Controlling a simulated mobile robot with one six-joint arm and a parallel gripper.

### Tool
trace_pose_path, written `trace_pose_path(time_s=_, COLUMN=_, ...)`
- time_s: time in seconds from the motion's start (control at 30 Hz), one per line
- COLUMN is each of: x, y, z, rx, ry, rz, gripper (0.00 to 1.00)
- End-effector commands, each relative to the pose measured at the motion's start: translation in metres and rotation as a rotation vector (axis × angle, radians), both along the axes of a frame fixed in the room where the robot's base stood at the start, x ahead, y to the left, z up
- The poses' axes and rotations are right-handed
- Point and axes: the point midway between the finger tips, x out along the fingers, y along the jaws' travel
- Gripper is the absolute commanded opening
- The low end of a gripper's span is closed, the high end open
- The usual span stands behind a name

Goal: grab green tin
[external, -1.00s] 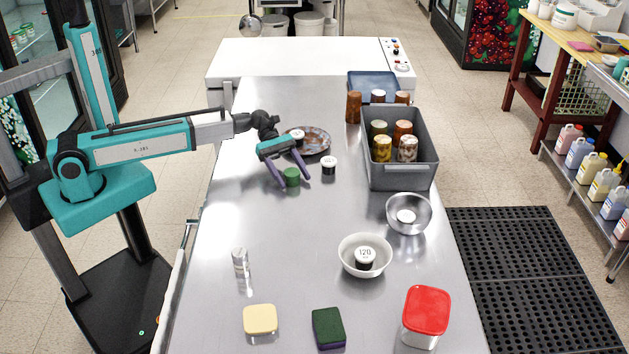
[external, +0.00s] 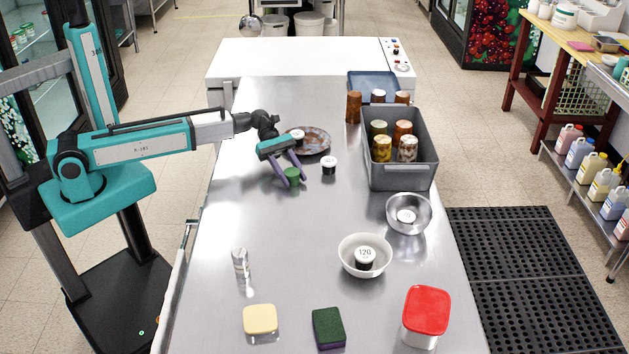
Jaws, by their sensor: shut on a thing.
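The small green tin (external: 292,175) stands on the steel table, left of the middle and toward the back. My gripper (external: 292,181) reaches down over it from the left, with its purple fingers on either side of the tin. The fingers are shut on the tin. The tin appears to be at table level; I cannot tell whether it is lifted. The fingers hide parts of its sides.
A dark plate (external: 316,141) with a white-lidded jar lies just behind my gripper. Another white-lidded jar (external: 329,165) stands close to its right. A grey bin (external: 400,178) of cups is farther right. The table in front of the tin is clear up to the white bowl (external: 364,270).

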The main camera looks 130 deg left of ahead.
Motion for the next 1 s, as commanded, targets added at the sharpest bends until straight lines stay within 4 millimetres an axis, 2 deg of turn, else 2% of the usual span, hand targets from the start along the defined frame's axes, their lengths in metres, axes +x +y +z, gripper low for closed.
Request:
trace_pose_path(time_s=0.27, x=0.000, y=0.000, z=0.014, rx=0.001, ry=-0.001, rz=0.000, gripper=0.14)
trace_pose_path(time_s=0.5, x=0.000, y=0.000, z=0.036, rx=0.002, ry=-0.002, rz=0.000, gripper=0.14)
trace_pose_path(time_s=1.0, x=-0.043, y=-0.048, z=0.039, rx=0.000, ry=-0.001, rz=0.000, gripper=0.14)
